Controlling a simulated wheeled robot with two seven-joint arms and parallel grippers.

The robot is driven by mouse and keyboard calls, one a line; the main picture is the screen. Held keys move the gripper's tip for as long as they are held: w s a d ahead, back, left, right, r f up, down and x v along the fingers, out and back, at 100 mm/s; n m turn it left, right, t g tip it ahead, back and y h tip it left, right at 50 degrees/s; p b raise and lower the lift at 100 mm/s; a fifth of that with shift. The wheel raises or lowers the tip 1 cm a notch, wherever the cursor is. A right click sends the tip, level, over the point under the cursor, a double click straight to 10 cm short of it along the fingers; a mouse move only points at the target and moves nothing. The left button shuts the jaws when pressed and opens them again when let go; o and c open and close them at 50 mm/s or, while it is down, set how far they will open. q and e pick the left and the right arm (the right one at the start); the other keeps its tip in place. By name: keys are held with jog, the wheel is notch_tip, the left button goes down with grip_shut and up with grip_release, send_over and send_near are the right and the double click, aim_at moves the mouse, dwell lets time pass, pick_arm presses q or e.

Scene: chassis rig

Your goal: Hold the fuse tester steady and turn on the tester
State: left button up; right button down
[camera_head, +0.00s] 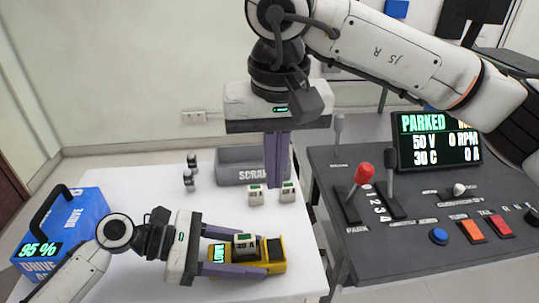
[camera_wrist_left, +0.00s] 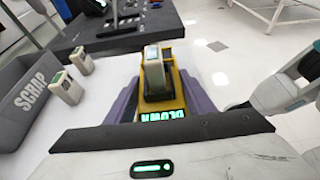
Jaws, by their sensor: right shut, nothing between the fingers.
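The yellow fuse tester (camera_head: 272,266) lies on the white table, with a grey fuse (camera_head: 245,244) marked 30 A seated upright on it. A lit green display is at its near end; in the left wrist view (camera_wrist_left: 163,115) it seems to read BLOWN. My left gripper (camera_head: 232,252) has its purple fingers along both sides of the tester, seemingly pressed on it; they also flank it in the left wrist view (camera_wrist_left: 160,100). My right gripper (camera_head: 278,186) points down, shut and empty, beyond the tester near two loose fuses. The tester's switch cannot be made out.
Two loose grey fuses (camera_head: 256,195) (camera_head: 288,191) stand in front of the grey SCRAP bin (camera_head: 232,165). Two small dark objects (camera_head: 189,180) stand further left. A blue DRIVE battery (camera_head: 80,225) is at the left. A dark control console (camera_head: 400,200) with levers stands at the right.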

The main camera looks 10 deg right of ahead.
pick_arm(q)
jog(key=o, duration=0.5)
jog(key=shift+c, duration=0.2)
